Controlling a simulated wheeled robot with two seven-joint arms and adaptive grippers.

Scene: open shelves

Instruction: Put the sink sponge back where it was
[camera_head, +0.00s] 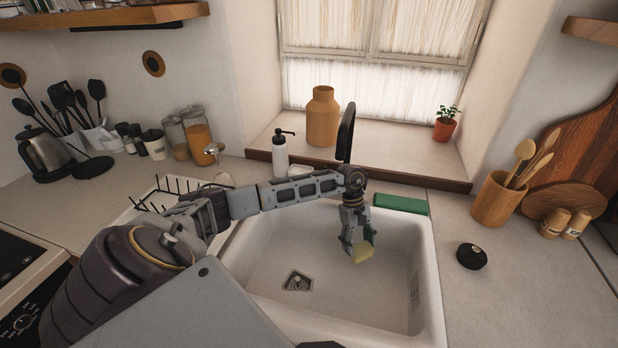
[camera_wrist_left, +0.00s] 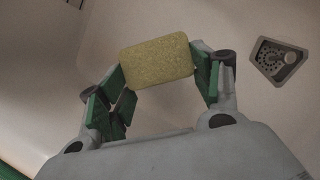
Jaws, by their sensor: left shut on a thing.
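The yellow sponge (camera_head: 364,253) is between the fingertips of my left gripper (camera_head: 357,250), which is shut on it. It hangs inside the white sink (camera_head: 434,280), above the basin floor and right of the drain. In the left wrist view the sponge (camera_wrist_left: 158,62) sits across the gap between the green-padded fingers of my left gripper (camera_wrist_left: 165,80). A flat green block (camera_head: 401,204) lies at the back rim of the sink. My right gripper is not in view.
A black faucet (camera_head: 346,132) rises behind the sink. A soap bottle (camera_head: 280,154) and a dish rack (camera_head: 170,188) stand to its left. A black round object (camera_head: 472,256) and a utensil pot (camera_head: 497,200) are on the right counter. The basin around the drain (camera_head: 297,281) is clear.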

